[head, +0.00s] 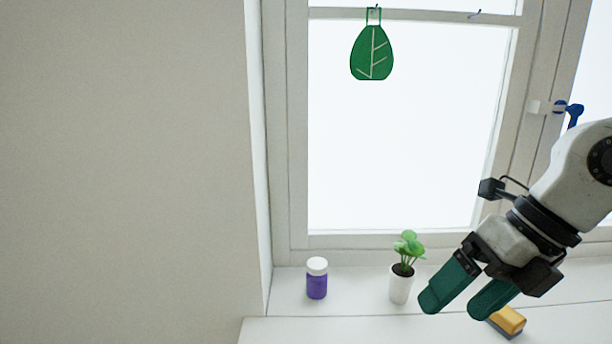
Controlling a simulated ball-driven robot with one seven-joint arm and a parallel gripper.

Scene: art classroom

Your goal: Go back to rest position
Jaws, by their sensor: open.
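My gripper (465,299) shows at the lower right of the head view, at the end of my arm that reaches in from the right edge. Its two green fingers point down and to the left. They are apart with nothing between them. A green leaf ornament (371,53) with pale veins hangs from a hook at the top of the window, well above and left of my gripper.
On the white windowsill (350,307) stand a purple jar (316,281) with a white lid and a white pot (400,286) with a green plant. A yellow and dark block (509,320) lies partly behind my gripper. A blue window handle (571,111) is at upper right.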

